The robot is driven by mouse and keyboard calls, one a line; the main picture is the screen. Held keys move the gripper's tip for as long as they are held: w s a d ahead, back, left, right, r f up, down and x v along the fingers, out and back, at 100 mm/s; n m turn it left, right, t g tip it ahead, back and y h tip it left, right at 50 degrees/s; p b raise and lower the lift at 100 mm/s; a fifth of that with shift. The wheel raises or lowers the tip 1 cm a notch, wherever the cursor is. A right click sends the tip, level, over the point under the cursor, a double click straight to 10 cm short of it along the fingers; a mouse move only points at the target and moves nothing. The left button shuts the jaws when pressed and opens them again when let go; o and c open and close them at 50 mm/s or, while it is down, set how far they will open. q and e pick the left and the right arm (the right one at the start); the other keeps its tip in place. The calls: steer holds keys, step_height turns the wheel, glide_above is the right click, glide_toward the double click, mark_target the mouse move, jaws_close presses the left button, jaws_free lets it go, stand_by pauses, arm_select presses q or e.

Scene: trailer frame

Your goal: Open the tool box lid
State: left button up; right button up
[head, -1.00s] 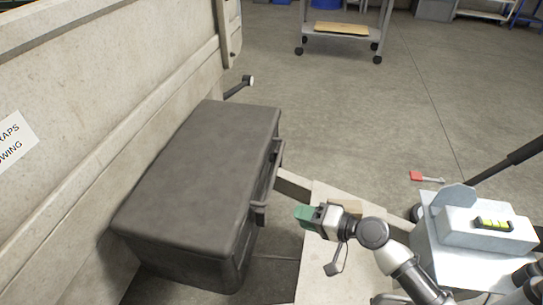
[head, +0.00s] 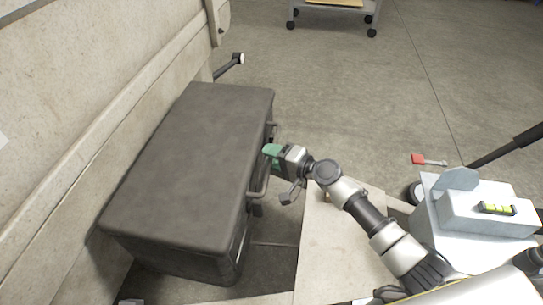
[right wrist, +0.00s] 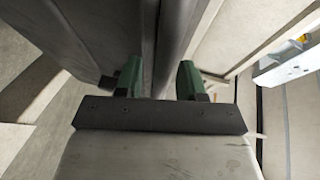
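The dark grey tool box (head: 190,170) sits beside the pale trailer side wall, and its lid is closed. A bar-like handle (head: 258,193) runs along its right-facing side. My right gripper (head: 269,153), with green fingers, is at that side, close to the lid edge and the handle. In the right wrist view its fingers (right wrist: 158,80) are spread apart, with the grey tool box (right wrist: 110,30) surface and a seam in front of them. I cannot tell whether they touch it. My left gripper is not in view.
The pale trailer wall (head: 60,120) rises left of the tool box. A pale panel (head: 335,245) lies under my right arm. A grey case with a spirit level (head: 497,209) stands at right, and a red brush-like tool (head: 418,158) lies on the open floor behind it.

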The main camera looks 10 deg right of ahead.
steer(key=shift+w+a, duration=0.2)
jaws_close()
steer(key=shift+r+p, duration=0.15)
steer(key=shift+p, duration=0.15)
